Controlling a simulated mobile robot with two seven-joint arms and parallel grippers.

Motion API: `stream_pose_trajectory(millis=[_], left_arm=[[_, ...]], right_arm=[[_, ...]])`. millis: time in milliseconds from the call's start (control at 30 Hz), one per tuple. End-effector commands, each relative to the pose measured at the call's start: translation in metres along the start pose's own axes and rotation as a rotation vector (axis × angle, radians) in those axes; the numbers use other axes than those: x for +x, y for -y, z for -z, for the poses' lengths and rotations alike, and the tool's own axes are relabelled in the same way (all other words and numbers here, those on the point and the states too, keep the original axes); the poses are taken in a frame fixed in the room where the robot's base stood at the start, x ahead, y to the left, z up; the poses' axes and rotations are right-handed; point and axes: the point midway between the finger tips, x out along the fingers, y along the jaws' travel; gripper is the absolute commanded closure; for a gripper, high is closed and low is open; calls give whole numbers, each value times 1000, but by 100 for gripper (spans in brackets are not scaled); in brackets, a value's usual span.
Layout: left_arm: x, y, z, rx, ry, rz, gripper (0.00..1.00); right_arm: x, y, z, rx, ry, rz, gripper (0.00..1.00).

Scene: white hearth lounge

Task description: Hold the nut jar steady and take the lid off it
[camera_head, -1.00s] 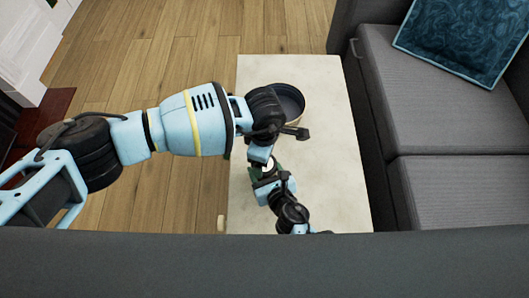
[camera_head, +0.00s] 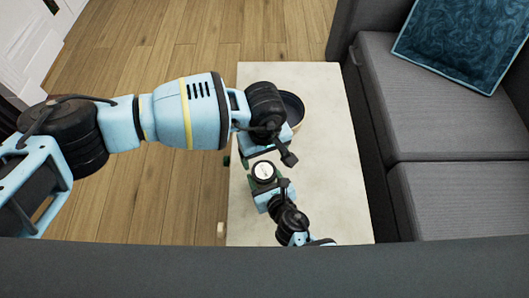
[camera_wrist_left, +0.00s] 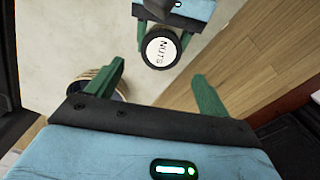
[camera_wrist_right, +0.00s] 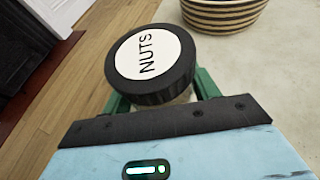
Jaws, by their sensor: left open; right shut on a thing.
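The nut jar stands on the pale table with its black-rimmed lid on top (camera_head: 263,172); the lid's white face reads NUTS. The lid also shows in the left wrist view (camera_wrist_left: 163,50) and fills the middle of the right wrist view (camera_wrist_right: 150,62). My right gripper (camera_wrist_right: 160,94) is shut on the jar below the lid; the lid hides most of the jar's body. My left gripper (camera_wrist_left: 160,76) is open and empty, with the lid ahead of it, between the lines of its fingers and apart from them. In the head view its wrist mostly hides its fingers.
A striped basket (camera_wrist_right: 225,14) with a dark inside stands on the table (camera_head: 325,185) beyond the jar, close by my left wrist. A grey sofa (camera_head: 440,120) with a teal cushion (camera_head: 465,38) runs along the right. Wooden floor lies to the left.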

Motion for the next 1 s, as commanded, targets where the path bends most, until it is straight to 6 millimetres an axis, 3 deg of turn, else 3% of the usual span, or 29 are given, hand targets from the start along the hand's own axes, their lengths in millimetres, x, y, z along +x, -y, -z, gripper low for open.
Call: stream_pose_trajectory(millis=[600, 1000], left_arm=[[71, 0, 0, -4, 1, 2, 20], [80, 0, 0, -3, 0, 1, 20]], right_arm=[[0, 0, 0, 0, -1, -1, 100], [0, 0, 0, 0, -1, 0, 100]])
